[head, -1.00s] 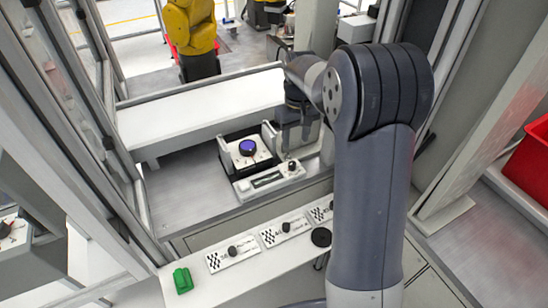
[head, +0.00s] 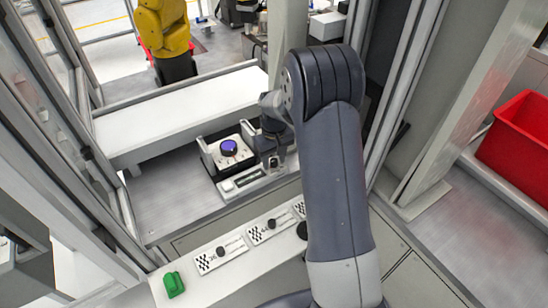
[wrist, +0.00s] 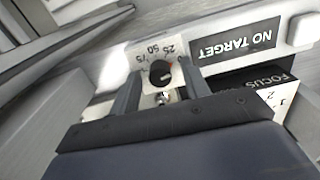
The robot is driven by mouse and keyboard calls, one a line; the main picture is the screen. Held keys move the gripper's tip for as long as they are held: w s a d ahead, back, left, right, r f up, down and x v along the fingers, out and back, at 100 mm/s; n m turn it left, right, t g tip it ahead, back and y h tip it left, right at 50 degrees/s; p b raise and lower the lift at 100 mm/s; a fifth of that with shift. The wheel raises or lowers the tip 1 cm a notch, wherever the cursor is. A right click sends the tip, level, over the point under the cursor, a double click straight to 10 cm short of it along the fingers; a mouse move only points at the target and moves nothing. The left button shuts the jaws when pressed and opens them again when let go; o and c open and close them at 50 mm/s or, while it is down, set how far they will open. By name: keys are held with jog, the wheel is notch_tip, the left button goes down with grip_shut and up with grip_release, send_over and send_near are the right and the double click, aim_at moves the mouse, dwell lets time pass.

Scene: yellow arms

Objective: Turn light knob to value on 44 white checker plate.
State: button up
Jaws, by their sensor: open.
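The light knob (wrist: 160,72) is a small black round knob on a white dial face marked 25, 50 and 75 in the wrist view. My gripper (wrist: 161,76) is open, with one finger at each side of the knob; whether they touch it is unclear. In the head view my gripper (head: 275,158) is over the right end of the white panel (head: 243,182) and hides the knob. White checker plates, a nearer one (head: 220,256) and a farther one (head: 270,228), lie on the front ledge. A third is partly hidden by my arm. Their numbers are unreadable.
A "NO TARGET" display (wrist: 235,44) and a "FOCUS" dial label (wrist: 268,78) are beside the knob. A purple-topped knob (head: 228,147) stands behind the panel. A green block (head: 173,284) is on the ledge. A red bin (head: 520,140) is at right.

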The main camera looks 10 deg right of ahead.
grip_shut()
dwell(0.4)
jog(key=shift+n, duration=0.3)
jog(key=n+b, duration=0.1)
jog(key=n, duration=0.2)
jog(key=shift+b, duration=0.35)
jog(key=shift+n+b, duration=0.45)
jog(key=shift+n, duration=1.55)
grip_release()
